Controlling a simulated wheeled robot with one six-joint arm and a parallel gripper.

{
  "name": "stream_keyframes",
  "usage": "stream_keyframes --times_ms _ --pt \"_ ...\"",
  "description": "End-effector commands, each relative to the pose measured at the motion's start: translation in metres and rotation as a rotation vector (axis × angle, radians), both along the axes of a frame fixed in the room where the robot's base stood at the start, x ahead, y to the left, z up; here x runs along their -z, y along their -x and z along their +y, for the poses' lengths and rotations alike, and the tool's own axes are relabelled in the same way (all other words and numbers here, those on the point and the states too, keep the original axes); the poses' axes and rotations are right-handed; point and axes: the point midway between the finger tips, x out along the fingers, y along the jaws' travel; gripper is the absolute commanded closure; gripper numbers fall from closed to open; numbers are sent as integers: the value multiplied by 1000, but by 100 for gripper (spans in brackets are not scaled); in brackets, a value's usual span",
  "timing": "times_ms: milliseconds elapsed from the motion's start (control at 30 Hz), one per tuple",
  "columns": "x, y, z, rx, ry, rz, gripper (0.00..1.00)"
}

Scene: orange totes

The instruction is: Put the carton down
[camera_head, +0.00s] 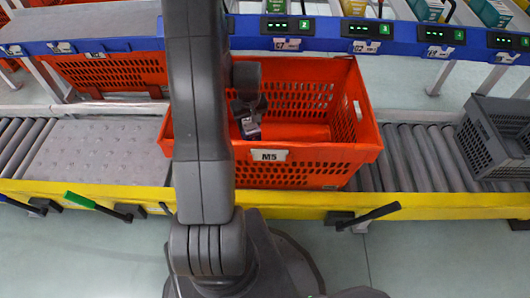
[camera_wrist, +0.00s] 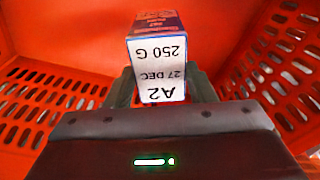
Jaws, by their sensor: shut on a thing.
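The carton (camera_wrist: 158,70) is a small box with a white label reading A2, 250 G, 27 DEC and a blue and red printed side. My gripper (camera_wrist: 160,88) is shut on it, with a finger on either side. In the head view the carton (camera_head: 250,127) is inside the orange tote (camera_head: 308,152) marked M5, held by my gripper (camera_head: 248,112). The tote's floor and walls surround the carton in the wrist view. I cannot tell whether the carton touches the floor. My arm hides the tote's left part.
The tote stands on a roller conveyor (camera_head: 410,157) with a yellow front rail (camera_head: 440,206). A grey crate (camera_head: 497,130) is at the right. Another orange tote (camera_head: 110,72) is behind at the left. A blue shelf rail (camera_head: 400,38) with lit displays runs behind.

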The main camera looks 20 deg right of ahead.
Motion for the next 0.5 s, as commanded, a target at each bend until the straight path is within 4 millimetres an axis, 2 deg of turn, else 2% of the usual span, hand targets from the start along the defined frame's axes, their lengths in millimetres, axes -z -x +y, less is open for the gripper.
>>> stream_keyframes --times_ms 33,200,500 --pt "13 1 0 1 -2 4 80" --pt "45 1 0 1 -1 4 80" --pt "72 1 0 1 -1 3 80"
